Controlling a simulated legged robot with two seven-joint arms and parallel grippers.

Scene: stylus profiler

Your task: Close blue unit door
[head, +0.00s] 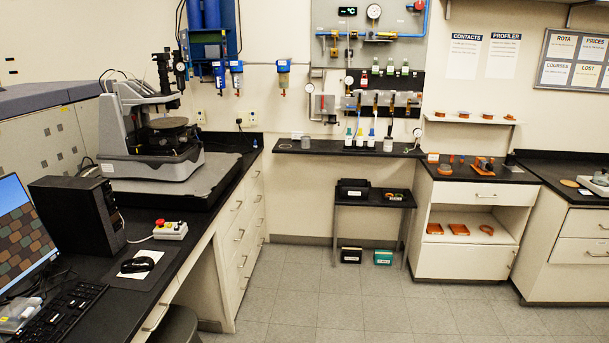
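A blue wall unit (205,45) hangs at the upper left of the head view, above the bench and partly behind the profiler. It has tall blue cylinders, and blue-topped filter bowls hang below and beside it. Its top is cut off by the frame edge. Neither of my grippers is in view.
The grey profiler (150,130) stands on the left bench beside a black box (78,215), a monitor (22,235) and a red-button box (170,229). A small black table (372,199) and white cabinets (467,232) line the back.

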